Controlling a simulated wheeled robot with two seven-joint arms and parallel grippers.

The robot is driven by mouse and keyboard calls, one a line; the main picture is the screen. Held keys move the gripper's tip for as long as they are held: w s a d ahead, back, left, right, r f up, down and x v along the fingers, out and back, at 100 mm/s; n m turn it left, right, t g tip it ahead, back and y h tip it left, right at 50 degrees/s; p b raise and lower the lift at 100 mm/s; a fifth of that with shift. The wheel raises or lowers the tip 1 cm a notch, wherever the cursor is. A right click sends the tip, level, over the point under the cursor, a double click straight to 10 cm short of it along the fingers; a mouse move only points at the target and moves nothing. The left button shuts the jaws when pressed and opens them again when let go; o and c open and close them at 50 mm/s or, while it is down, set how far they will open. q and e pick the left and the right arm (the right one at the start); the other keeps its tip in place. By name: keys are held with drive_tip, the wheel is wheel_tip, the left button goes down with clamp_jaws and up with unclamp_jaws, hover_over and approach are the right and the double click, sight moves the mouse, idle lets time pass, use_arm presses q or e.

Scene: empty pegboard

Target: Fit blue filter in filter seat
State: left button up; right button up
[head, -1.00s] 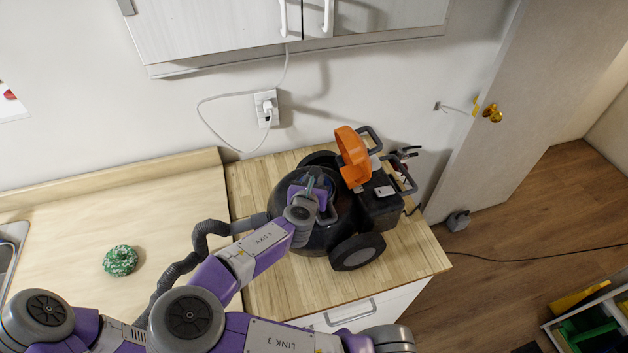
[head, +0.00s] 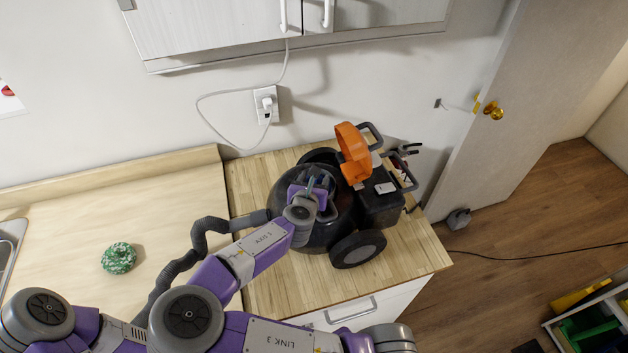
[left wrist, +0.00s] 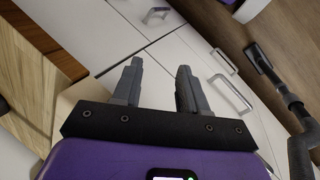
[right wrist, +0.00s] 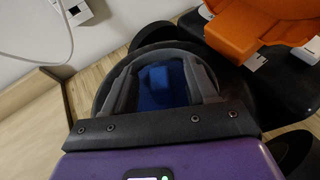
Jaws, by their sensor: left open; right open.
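A black canister vacuum (head: 330,235) with large wheels and a raised orange lid (head: 352,152) stands on the wooden counter. My right gripper (head: 318,184) is over the round opening in its top, pointing down. In the right wrist view, the blue filter (right wrist: 158,88) sits low inside the dark opening, between the spread fingers of my right gripper (right wrist: 160,72). The gripper is open; I cannot tell whether a finger touches the filter or how fully it is seated. My left gripper (left wrist: 157,72) is open and empty in front of white drawers, outside the head view.
A green donut-like object (head: 119,258) lies on the paler counter at left. A wall outlet (head: 266,103) with a white cord is behind the vacuum. An open door (head: 478,125) is at right. A grey hose (left wrist: 285,100) shows in the left wrist view.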

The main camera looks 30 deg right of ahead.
drive_tip(key=shift+v, duration=3.8)
drive_tip(key=shift+d, duration=0.1)
drive_tip(key=x, duration=0.7)
drive_tip(key=shift+w+d+f, duration=0.15)
drive_tip(key=shift+w+d, duration=0.05)
drive_tip(key=shift+w, duration=0.05)
drive_tip(key=shift+r+p, duration=0.4)
drive_tip(key=shift+r, duration=0.2)
drive_tip(key=shift+f, duration=0.1)
